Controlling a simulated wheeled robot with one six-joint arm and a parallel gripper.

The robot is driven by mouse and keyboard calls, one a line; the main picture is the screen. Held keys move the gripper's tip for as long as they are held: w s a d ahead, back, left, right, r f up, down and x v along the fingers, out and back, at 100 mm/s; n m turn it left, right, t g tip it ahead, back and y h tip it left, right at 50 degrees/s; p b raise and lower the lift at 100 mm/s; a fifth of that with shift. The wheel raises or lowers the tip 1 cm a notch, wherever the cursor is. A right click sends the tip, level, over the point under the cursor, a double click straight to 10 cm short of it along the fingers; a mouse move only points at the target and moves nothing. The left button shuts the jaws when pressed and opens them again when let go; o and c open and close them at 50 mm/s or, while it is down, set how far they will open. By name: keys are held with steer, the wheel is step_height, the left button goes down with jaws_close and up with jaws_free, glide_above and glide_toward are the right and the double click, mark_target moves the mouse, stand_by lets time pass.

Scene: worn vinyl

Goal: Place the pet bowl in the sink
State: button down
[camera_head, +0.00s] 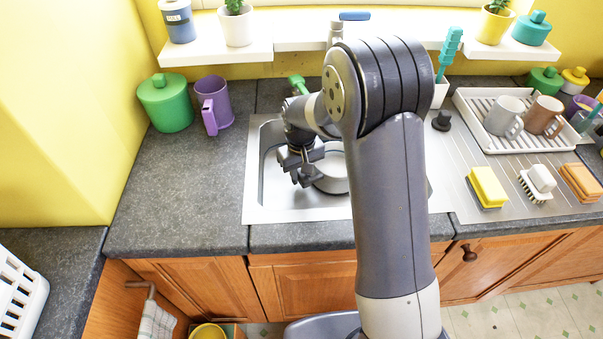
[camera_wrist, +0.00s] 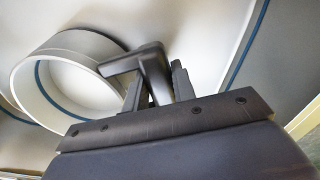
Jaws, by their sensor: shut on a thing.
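The pet bowl (camera_head: 334,184) is a pale, round bowl inside the metal sink (camera_head: 277,205), partly hidden behind my arm. My gripper (camera_head: 303,172) is at the bowl's left side, over the left part of the basin. In the wrist view the bowl (camera_wrist: 47,62) shows as a wide pale ring with a blue line inside. My gripper (camera_wrist: 158,85) is shut there, with a dark grey piece between its fingers that reaches the bowl's rim. The exact contact is hard to make out. I cannot tell whether the bowl rests on the sink floor.
A green canister (camera_head: 166,103) and a purple mug (camera_head: 214,103) stand left of the sink. A white dish rack (camera_head: 480,112) with mugs, a yellow sponge (camera_head: 487,187) and a brush (camera_head: 537,184) are on the right. The left counter front (camera_head: 180,205) is clear.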

steer(key=shift+f, duration=0.3)
steer(key=c, duration=1.2)
jaws_free()
steer(key=shift+o, duration=0.2)
step_height(320, 180, up, 12)
steer(key=shift+r, duration=0.15)
